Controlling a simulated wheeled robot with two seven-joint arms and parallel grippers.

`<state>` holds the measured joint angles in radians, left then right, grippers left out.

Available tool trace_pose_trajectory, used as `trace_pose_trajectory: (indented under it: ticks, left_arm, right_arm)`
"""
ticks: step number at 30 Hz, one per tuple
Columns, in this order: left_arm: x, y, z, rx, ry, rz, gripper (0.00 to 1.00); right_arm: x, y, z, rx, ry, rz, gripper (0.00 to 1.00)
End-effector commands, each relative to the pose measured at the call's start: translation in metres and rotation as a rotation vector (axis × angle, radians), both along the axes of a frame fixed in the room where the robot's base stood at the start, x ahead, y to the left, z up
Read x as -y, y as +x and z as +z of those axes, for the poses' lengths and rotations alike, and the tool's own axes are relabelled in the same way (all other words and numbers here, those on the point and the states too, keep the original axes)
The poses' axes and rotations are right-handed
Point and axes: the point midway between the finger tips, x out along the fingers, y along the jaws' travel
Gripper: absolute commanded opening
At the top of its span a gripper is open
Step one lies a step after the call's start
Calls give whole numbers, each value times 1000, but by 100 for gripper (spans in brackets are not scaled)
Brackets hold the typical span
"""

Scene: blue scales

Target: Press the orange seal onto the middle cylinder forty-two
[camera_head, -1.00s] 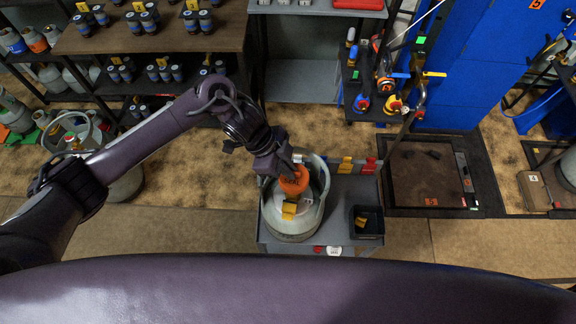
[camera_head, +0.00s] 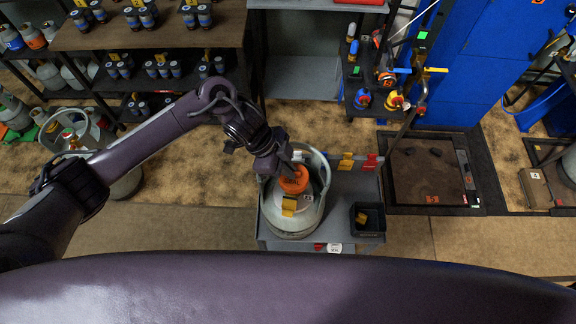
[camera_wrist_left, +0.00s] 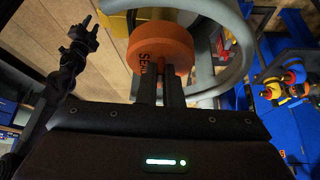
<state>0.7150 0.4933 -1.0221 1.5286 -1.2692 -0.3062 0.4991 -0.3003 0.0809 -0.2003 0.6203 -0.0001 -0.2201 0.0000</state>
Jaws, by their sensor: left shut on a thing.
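The orange seal (camera_head: 294,180) is a round cap at the top of a grey gas cylinder (camera_head: 290,219) on a grey cart (camera_head: 340,226). In the left wrist view the orange seal (camera_wrist_left: 160,50), with dark lettering, sits at the fingertips (camera_wrist_left: 160,85). I cannot tell whether the seal touches the valve below.
A small black bin (camera_head: 367,222) with a yellow piece stands on the cart's right. Yellow and red tags (camera_head: 357,161) line the cart's back edge. A dark floor scale (camera_head: 432,172) lies to the right. Shelves with small cylinders (camera_head: 150,55) stand behind left.

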Motion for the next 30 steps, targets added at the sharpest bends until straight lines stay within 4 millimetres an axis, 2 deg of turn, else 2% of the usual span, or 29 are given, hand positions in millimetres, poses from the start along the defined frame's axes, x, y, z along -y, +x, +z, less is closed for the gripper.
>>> trace_pose_trajectory:
  ticks: [7, 9, 13, 23, 30]
  left_arm:
    - [0, 0, -7, -1, 0, 0, 0]
    - [0, 0, -6, 0, 0, 0, 14]
    - [0, 0, -7, -2, 1, 0, 31]
    - [-3, 0, -4, -2, 1, -1, 31]
    - [-20, 5, 28, 4, -1, 1, 31]
  right_arm:
    - [0, 0, -5, 0, -1, 0, 32]
    - [1, 0, -4, 0, -1, 0, 32]
    - [1, 0, -4, 0, -1, -1, 32]
    - [0, 0, -5, 0, -1, -1, 32]
    - [0, 0, -14, 0, -1, -1, 32]
